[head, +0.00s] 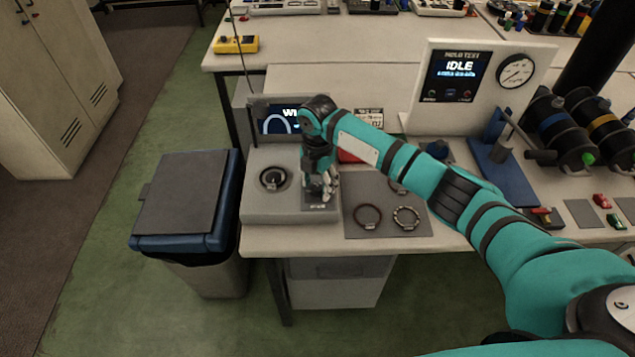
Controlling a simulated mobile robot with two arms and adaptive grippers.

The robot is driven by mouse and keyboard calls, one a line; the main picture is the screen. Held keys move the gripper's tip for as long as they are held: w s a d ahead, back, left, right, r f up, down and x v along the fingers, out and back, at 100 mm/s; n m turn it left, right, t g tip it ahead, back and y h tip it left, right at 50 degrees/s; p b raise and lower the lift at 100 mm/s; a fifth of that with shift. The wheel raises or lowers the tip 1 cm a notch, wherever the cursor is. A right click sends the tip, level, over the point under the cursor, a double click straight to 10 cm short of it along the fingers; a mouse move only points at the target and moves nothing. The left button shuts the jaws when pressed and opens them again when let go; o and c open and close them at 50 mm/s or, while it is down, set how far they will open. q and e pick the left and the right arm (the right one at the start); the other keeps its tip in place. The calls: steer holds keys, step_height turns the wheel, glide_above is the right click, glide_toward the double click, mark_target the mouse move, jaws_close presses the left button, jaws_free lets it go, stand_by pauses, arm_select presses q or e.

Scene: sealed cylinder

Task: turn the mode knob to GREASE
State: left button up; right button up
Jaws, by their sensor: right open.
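A light grey bench unit (262,207) stands at the table's left front corner. My right gripper (323,194) points down over a dark panel (319,207) on the unit's right side. Its fingers are open, and I see nothing held between them. They cover most of the panel, so a knob there, its pointer and any GREASE mark cannot be made out. A round dark fitting (273,178) with a ring lies on the unit's left side, apart from the gripper. A screen (280,121) behind shows text starting "WI", the rest hidden by my arm. My left gripper is not in view.
A grey mat (376,230) with several rings lies right of the unit. A panel with an IDLE display (457,67) and a gauge (515,71) stands behind. A blue-rimmed bin (184,200) stands left of the table.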

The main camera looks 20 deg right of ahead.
steer(key=shift+f, duration=0.25)
jaws_close()
stand_by(0.3)
